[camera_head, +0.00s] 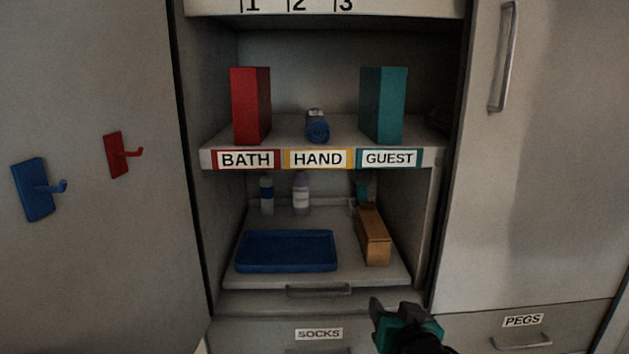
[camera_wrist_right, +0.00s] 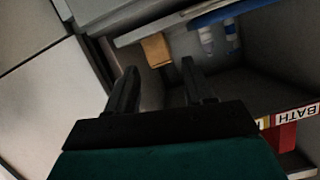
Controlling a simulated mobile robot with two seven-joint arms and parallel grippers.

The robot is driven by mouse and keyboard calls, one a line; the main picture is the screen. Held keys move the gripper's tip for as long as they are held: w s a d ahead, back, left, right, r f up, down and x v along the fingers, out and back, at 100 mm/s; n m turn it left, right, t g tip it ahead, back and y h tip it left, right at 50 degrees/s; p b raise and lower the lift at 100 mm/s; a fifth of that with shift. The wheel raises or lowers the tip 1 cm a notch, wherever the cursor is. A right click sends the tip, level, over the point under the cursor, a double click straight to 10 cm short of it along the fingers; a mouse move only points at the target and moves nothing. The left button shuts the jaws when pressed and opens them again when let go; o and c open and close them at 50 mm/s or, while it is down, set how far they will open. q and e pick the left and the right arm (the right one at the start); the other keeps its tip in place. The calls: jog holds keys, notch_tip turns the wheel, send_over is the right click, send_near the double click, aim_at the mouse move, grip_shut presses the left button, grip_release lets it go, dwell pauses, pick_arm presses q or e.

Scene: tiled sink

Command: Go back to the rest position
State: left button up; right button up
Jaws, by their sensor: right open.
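My right gripper (camera_head: 390,312) is at the lower right of the cabinet opening in the head view, in front of the pull-out shelf and above the drawer fronts. In the right wrist view its two dark fingers (camera_wrist_right: 158,85) stand apart with nothing between them. It touches none of the things on the shelves. My left gripper does not show in either view.
A blue tray (camera_head: 286,251) and a brown box (camera_head: 373,238) sit on the lower shelf, with bottles (camera_head: 301,192) behind. Above, a rolled blue towel (camera_head: 317,127) lies between a red divider (camera_head: 251,105) and a teal divider (camera_head: 384,104). Hooks (camera_head: 35,188) are at left.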

jog(key=s+d+f+n+g, duration=0.2)
jog(key=s+f, duration=0.7)
jog(key=s, duration=0.3)
jog(key=s+d+f+n+g+y, duration=0.1)
jog(key=s+f+n, duration=0.1)
jog(key=s+f, duration=0.7)
jog(key=s+p, duration=0.1)
jog(key=s, duration=0.2)
jog(key=shift+s+d+f+g, duration=0.2)
jog(key=shift+d+f+g, duration=0.2)
